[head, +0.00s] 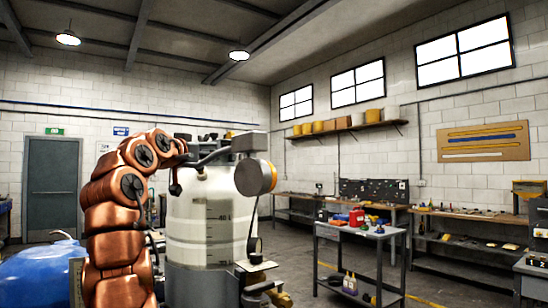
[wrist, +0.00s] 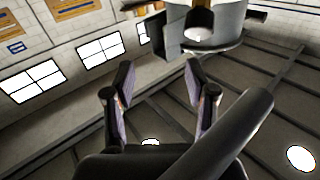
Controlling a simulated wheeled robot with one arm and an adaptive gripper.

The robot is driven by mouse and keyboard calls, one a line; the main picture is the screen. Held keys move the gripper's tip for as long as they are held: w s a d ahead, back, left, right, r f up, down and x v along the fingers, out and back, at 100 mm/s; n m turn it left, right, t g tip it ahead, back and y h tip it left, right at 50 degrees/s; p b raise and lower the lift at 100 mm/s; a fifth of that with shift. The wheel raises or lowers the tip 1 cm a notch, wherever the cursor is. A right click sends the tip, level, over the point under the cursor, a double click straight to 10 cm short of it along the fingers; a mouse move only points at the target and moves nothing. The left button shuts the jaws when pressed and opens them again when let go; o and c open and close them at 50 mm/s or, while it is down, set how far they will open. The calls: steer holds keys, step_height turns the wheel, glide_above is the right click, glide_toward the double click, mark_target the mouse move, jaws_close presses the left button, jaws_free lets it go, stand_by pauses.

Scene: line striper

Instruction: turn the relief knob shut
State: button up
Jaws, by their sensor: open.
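The line striper's translucent white tank (head: 212,220) stands in the middle of the head view, with a grey and orange round housing (head: 258,177) at its upper right. I cannot make out the relief knob for certain in either view. My gripper (wrist: 158,78) is open and empty in the wrist view, its two fingers well apart. A grey rounded machine part (wrist: 218,22) with a pale round underside is beyond the fingertips, at the top of that view. In the head view my copper arm reaches to the tank's top, and the gripper cannot be told apart from the dark parts there.
A blue tank (head: 45,272) lies at the lower left. A tool cart (head: 360,234) with a red item stands to the right, before long workbenches (head: 465,247). Some grey floor between them is open. Windows and ceiling beams fill the wrist view's background.

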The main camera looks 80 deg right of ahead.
steer(key=s+d+n+t+p, duration=0.1)
steer(key=s+d+n+p, duration=0.3)
steer(key=s, duration=0.5)
steer(key=s+d+f+n+t+p, duration=0.1)
steer(key=s+d+n+p, duration=0.2)
steer(key=s, duration=0.6)
steer(key=d+p, duration=0.2)
steer(key=p, duration=0.1)
steer(key=shift+d+n+y, duration=0.3)
steer(key=shift+n, duration=0.1)
steer(key=shift+s+f, duration=0.1)
stand_by(0.3)
